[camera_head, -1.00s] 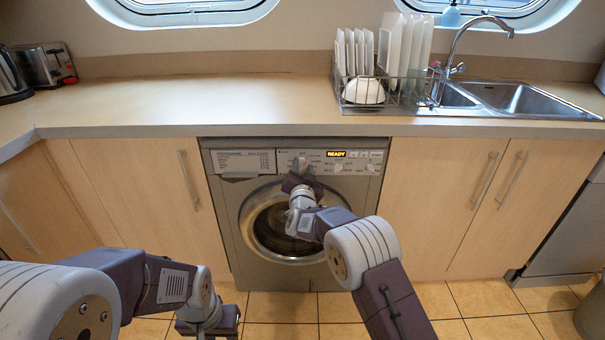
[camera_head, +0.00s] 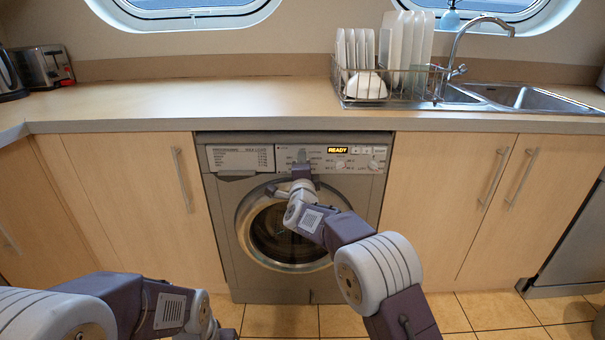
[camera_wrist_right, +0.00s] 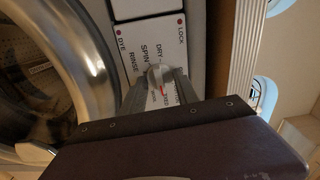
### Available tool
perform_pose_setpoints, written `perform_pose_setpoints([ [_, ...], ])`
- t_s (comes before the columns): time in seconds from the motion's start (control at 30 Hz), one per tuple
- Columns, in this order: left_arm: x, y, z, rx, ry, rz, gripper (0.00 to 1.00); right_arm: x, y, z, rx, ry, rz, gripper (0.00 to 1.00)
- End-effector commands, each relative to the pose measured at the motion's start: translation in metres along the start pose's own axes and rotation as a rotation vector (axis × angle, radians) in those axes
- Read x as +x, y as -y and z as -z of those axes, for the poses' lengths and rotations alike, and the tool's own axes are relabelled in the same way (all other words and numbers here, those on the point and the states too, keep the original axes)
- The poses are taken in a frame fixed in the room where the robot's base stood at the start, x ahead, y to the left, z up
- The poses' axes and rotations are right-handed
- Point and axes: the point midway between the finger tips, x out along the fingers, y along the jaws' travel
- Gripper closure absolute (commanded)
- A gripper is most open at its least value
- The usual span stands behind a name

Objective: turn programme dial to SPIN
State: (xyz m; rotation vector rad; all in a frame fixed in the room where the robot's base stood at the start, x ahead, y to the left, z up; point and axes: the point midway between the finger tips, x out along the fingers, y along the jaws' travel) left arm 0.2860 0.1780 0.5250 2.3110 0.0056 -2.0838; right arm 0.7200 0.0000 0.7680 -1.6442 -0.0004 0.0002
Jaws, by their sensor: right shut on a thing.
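The washing machine (camera_head: 222,215) has a panel with a lit READY display (camera_head: 337,150). Its programme dial (camera_wrist_right: 157,75) is grey and sits between my right fingers in the right wrist view. The printed words DRY, SPIN and RINSE run along the dial's left side. A red mark shows near the dial, but I cannot tell which word it faces. My right gripper (camera_wrist_right: 157,87) is shut on the dial; in the head view it (camera_head: 301,168) reaches the panel and hides part of it. My left gripper is mostly cut off by the bottom edge, its fingers hidden.
Two small knobs (camera_head: 373,164) sit further right on the panel. The round door (camera_head: 250,235) is below my right gripper. LOCK (camera_wrist_right: 182,32) and DYE (camera_wrist_right: 121,42) are labelled beside the dial. The worktop (camera_head: 200,100) overhangs the machine, with a dish rack (camera_head: 385,88) on it.

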Motion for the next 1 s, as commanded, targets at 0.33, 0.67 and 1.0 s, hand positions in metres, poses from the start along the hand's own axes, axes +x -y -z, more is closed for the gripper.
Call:
perform_pose_setpoints([
  [0.33,0.037,0.001,-0.004,0.0,0.0,0.0,0.64,0.0,-0.005,0.0,0.329,-0.001,0.001,1.0],
  [0.67,0.064,0.001,-0.007,0.0,0.0,0.0,0.64,0.0,-0.006,0.0,0.641,-0.001,0.001,1.0],
  [1.0,0.088,0.002,-0.009,0.0,0.0,0.0,0.64,0.0,-0.005,0.0,0.966,-0.001,0.001,1.0],
])
